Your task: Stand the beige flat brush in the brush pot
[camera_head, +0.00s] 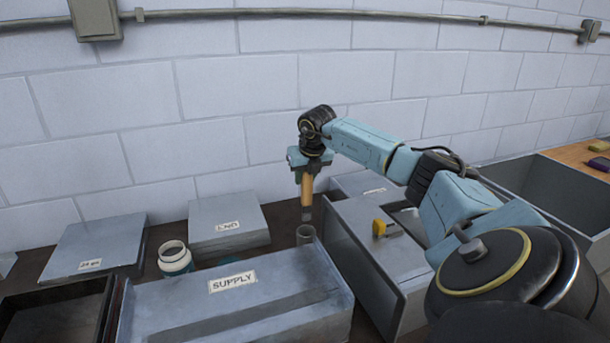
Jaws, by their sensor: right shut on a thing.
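My right gripper (308,170) is shut on the beige flat brush (307,188), gripping the upper part of its handle. The brush hangs roughly upright, with its grey end pointing down. A small grey cylindrical pot (305,236), which looks like the brush pot, stands just below the brush tip, between the supply box and a grey upright panel. The brush tip appears above the pot's rim with a small gap. The pot's lower part is hidden behind the supply box. My left gripper is not in view.
The grey SUPPLY box (235,300) fills the front. A grey END box (228,222) and a white-rimmed jar (175,258) stand left of the pot.

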